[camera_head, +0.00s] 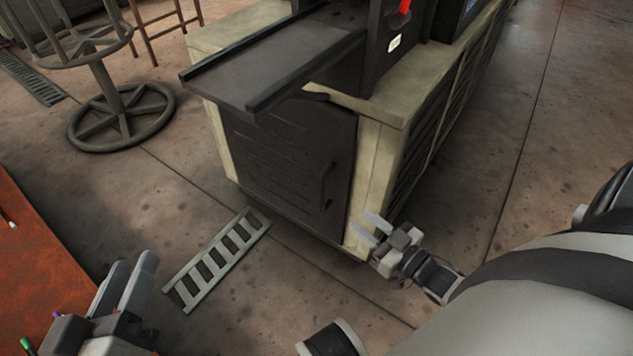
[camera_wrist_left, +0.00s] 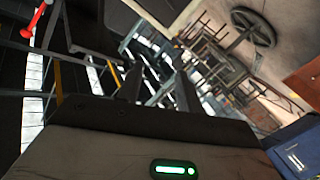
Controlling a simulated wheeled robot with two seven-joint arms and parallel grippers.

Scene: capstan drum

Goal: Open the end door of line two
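A dark end door (camera_head: 285,150) fills the end face of a cream-framed cabinet in the head view. It looks closed, and its dark curved handle (camera_head: 326,187) is on the right side. My right gripper (camera_head: 367,228) is open and empty, in front of the cabinet's lower right corner post, right of and below the handle and apart from it. My left gripper (camera_head: 131,280) is at the lower left, far from the door. Its fingers are a little apart with nothing between them; they also show in the left wrist view (camera_wrist_left: 158,92).
A dark tray-like ledge (camera_head: 285,65) juts out above the door. A pale slotted floor grating (camera_head: 217,258) lies in front. A stool with a ring base (camera_head: 122,118) stands upper left, and a rust-red table (camera_head: 40,265) is at left. Floor before the door is mostly clear.

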